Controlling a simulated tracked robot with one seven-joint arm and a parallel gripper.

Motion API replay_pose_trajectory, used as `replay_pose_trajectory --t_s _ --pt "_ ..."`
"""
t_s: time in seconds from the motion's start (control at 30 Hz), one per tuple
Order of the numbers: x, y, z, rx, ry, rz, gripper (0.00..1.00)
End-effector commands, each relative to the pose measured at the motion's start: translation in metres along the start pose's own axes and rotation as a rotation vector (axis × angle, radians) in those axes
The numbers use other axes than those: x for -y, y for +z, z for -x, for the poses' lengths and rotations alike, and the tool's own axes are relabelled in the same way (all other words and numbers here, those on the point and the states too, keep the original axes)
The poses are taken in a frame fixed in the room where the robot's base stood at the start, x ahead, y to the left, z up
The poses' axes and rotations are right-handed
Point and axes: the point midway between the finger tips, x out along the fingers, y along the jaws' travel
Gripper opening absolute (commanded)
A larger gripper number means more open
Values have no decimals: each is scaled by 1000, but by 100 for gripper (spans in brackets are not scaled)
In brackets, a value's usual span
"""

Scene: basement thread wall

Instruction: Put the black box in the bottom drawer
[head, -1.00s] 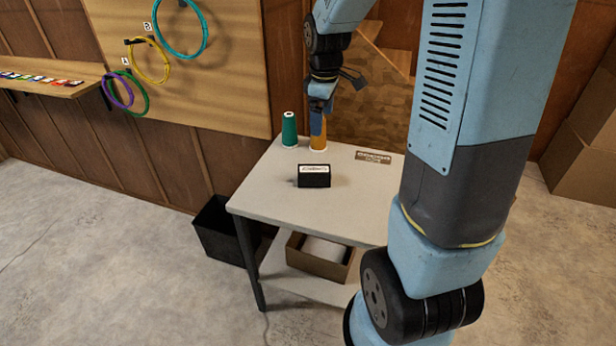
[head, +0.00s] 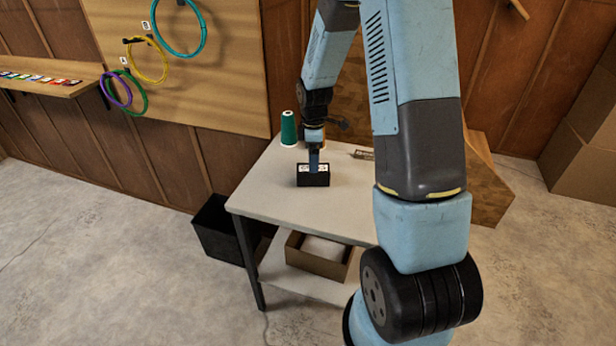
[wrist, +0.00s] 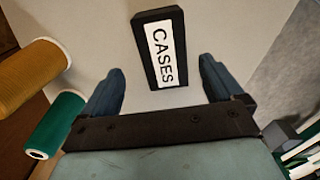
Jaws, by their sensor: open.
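The black box (head: 313,178) stands on the table top (head: 262,190). In the wrist view the box (wrist: 142,55) shows a white label reading "CASES". My gripper (head: 314,168) is over the box in the head view, in front of part of its label. In the wrist view my gripper (wrist: 160,88) is open, with one blue finger to each side and the box ahead between their lines. The fingers do not appear to hold it. I see no clear bottom drawer in these frames.
A green thread cone (head: 288,130) stands at the table's back left; an orange cone (wrist: 30,75) is beside it. The lower shelf holds an open cardboard box (head: 318,262). A black bin (head: 222,228) stands on the floor at left.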

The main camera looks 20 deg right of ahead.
Motion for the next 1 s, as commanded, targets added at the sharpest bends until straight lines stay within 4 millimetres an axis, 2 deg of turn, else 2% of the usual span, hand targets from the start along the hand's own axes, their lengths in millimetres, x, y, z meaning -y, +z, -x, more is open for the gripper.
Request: replay_pose_trajectory --t_s 0.1,0.37,0.7,1.0 --pt "0 0 -14 1 -1 -1 94" --pt "1 0 -28 1 -1 0 94" --pt "4 0 -69 0 0 0 94" --pt "4 -1 -73 0 2 0 94"
